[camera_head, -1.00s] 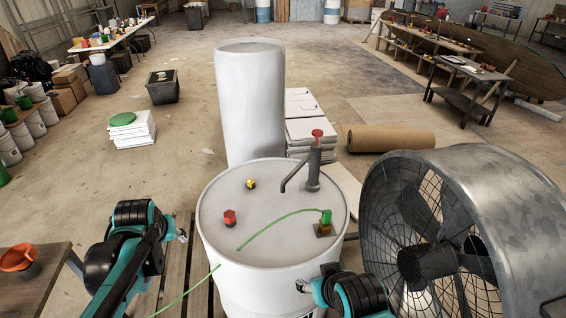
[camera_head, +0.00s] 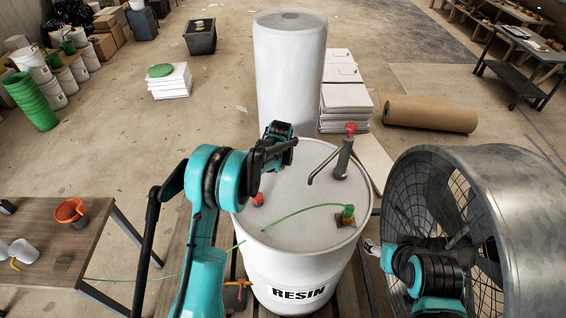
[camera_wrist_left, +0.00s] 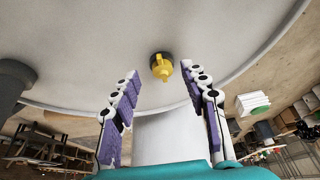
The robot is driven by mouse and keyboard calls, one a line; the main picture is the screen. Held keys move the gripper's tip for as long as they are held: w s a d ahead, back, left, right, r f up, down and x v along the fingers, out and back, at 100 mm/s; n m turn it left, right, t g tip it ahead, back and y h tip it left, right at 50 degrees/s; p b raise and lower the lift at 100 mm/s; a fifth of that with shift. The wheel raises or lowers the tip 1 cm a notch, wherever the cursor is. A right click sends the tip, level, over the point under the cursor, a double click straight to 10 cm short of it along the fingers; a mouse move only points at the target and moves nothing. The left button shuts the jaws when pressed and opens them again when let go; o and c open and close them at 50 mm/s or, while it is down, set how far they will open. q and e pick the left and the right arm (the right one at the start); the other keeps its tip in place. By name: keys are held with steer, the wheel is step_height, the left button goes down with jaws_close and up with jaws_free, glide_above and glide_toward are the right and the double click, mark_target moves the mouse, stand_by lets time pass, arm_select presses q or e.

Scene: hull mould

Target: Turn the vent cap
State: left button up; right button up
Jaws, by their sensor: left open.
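A yellow cap with a raised tab on a dark base (camera_wrist_left: 162,66), which looks like the vent cap, is set in the drum's pale top. It shows between the fingertips of my left gripper (camera_wrist_left: 160,73) in the left wrist view; the fingers are apart and I cannot tell whether they touch it. In the head view my left gripper (camera_head: 279,143) is over the far left part of the resin drum's lid (camera_head: 300,228) and hides the cap. My right gripper (camera_head: 371,247) is low beside the drum's right side, small and partly hidden, so its jaws cannot be made out.
On the lid are a red plug (camera_head: 258,199), a hand pump with a red top (camera_head: 343,160) and a green clip (camera_head: 348,212) with a green line. A tall white roll (camera_head: 290,75) stands behind the drum. A large fan (camera_head: 480,220) is close on the right, a table (camera_head: 95,225) left.

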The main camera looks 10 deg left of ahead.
arm_select(q)
steer(key=x, duration=0.2)
steer(key=shift+w+f, duration=0.25)
steer(key=shift+f, duration=0.1)
steer(key=shift+w+a+f, duration=0.15)
steer(key=shift+f, duration=0.4)
jaws_close()
